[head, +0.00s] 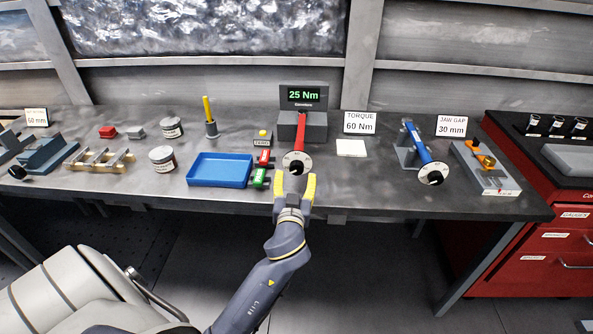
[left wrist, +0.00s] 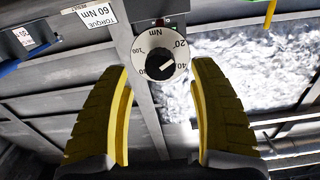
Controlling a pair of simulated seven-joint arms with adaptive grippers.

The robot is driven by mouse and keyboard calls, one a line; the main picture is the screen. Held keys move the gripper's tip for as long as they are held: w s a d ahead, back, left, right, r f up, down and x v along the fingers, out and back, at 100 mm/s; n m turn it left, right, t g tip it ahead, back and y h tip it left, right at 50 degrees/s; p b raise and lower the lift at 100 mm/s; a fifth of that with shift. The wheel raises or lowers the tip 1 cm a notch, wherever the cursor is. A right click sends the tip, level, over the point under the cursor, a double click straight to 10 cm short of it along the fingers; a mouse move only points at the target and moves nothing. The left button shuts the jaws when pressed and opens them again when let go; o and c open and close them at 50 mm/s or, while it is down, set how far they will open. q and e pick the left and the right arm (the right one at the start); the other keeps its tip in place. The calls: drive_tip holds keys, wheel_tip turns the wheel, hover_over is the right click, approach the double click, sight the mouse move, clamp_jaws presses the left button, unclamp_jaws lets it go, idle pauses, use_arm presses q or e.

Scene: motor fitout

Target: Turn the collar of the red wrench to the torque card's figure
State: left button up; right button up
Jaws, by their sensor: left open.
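The red wrench (head: 304,127) rests in a grey tester whose display (head: 303,95) reads 25 Nm. Its round white collar dial (head: 290,160) faces the table's front edge. In the left wrist view the collar dial (left wrist: 157,47) shows Nm, 20, 40 and 100, with a dark knob bearing a white line at its centre. The torque card (head: 359,122) reads 60 Nm; it also shows in the left wrist view (left wrist: 97,15). My left gripper (head: 295,180) is open just in front of the collar, its fingers spread to either side and apparently not touching. My right gripper is out of view.
A blue wrench (head: 417,146) on a stand and a jaw gap card (head: 451,126) are to the right. A blue tray (head: 220,170), red and green blocks and a yellow-topped button box (head: 263,138) lie left of the red wrench. A red cabinet (head: 560,215) stands far right.

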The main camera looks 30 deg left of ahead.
sight(296, 171)
use_arm(q)
drive_tip(key=shift+x, duration=2.3)
drive_tip(key=shift+o, duration=0.2)
drive_tip(key=shift+s, duration=0.1)
drive_tip(key=c, duration=1.3)
